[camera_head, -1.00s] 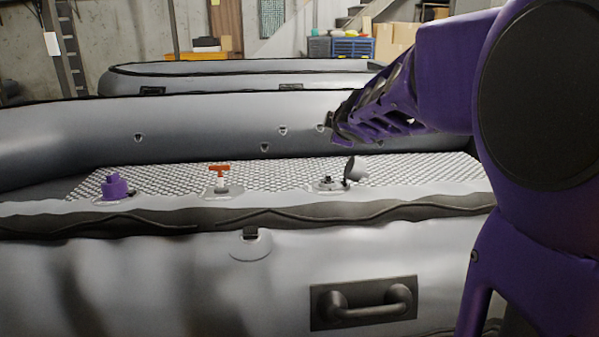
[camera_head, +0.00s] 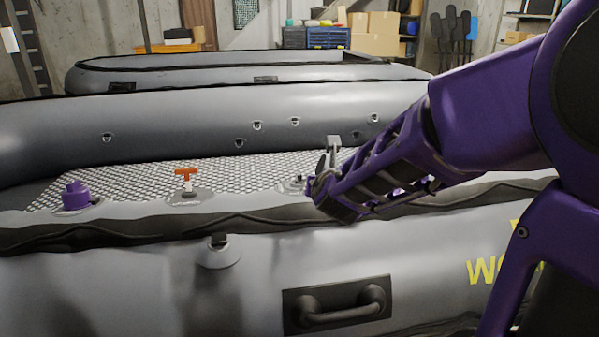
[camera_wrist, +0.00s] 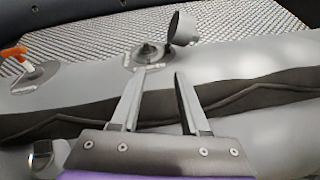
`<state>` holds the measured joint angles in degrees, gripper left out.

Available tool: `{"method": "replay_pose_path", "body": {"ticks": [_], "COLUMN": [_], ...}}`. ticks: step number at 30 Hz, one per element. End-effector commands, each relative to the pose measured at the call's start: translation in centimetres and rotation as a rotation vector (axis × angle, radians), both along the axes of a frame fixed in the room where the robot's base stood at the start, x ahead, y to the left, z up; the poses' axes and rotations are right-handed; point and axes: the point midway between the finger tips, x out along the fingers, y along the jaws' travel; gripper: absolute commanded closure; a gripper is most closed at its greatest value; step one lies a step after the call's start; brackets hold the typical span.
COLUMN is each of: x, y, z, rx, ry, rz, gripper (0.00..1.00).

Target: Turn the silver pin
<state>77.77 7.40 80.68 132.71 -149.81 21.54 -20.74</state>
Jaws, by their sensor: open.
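The silver pin (camera_wrist: 147,50) is a small upright piece in the middle of a round grey valve (camera_wrist: 136,57) on the boat's tube, in the wrist view. The valve's grey cap (camera_wrist: 183,29) stands open to the right of it. In the head view the valve (camera_head: 293,186) is partly hidden by my arm. My gripper (camera_wrist: 160,73) is open and empty. Its two fingertips are just on the near side of the valve, the left one close to the valve's near rim. The right fingertip is below the cap. Whether a finger touches anything, I cannot tell.
An orange T-handle (camera_head: 185,178) and a purple cap (camera_head: 76,195) sit on the tube to the left. A black carry handle (camera_head: 337,305) is on the boat's near side. A second grey boat (camera_head: 220,72) lies behind. The textured floor (camera_head: 140,172) is bare.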

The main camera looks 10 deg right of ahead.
Motion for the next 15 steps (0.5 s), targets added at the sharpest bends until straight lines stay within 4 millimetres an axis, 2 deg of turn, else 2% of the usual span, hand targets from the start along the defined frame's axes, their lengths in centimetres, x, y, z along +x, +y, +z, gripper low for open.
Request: {"method": "replay_pose_path", "body": {"ticks": [6, 15], "x": [-0.8, -0.1], "y": [1.7, 2.4], "z": [0.7, -0.1], "rx": [-0.148, -0.175], "ry": [-0.041, -0.051], "rz": [0.138, 0.171], "gripper": [0.55, 0.55]}}
